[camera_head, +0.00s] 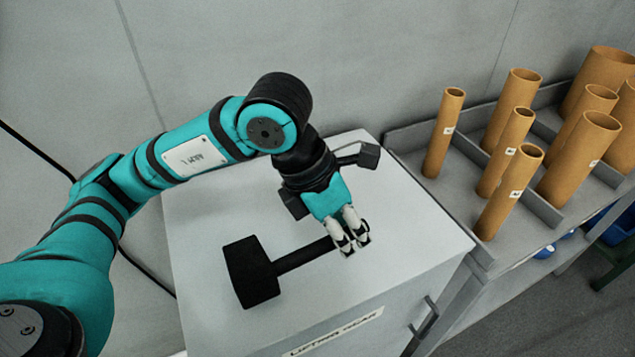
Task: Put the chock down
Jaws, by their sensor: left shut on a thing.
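The chock (252,273) is a black block with a thin black handle running out to the right. It is at the white cabinet top (210,215), near its front left part. My left gripper (350,240) points down over the cabinet and is shut on the far right end of the chock's handle. The fingers hide that end of the handle. Whether the block rests on the top or hangs slightly above it I cannot tell. My right gripper is not in view.
A grey rack (480,253) with several brown cardboard tubes (508,192) stands right of the cabinet. The cabinet has a dark door handle (426,317) and a label (333,331) in front. A grey wall (380,60) rises behind. The top's back left is clear.

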